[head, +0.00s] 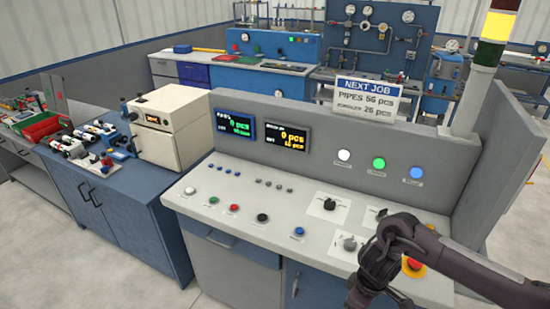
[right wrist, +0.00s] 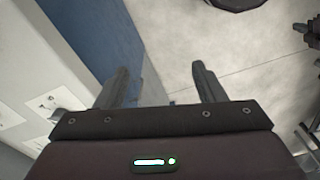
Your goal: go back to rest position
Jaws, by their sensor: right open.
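My right arm comes in from the right in the head view, in front of the control console (head: 330,258). Its wrist bends down near the console's front right edge, and the fingers are not clear there. In the right wrist view my right gripper (right wrist: 161,70) is open, with its two fingers apart and nothing between them. Pale floor and the console's blue side lie beyond the fingers. My left gripper is not in the head view.
A red emergency button (head: 413,267) sits close beside my right arm. A grey knob (head: 349,243) is on the panel to its left. A signal tower (head: 483,70) stands at the right. A blue cabinet (head: 125,200) with a beige box (head: 170,125) stands left.

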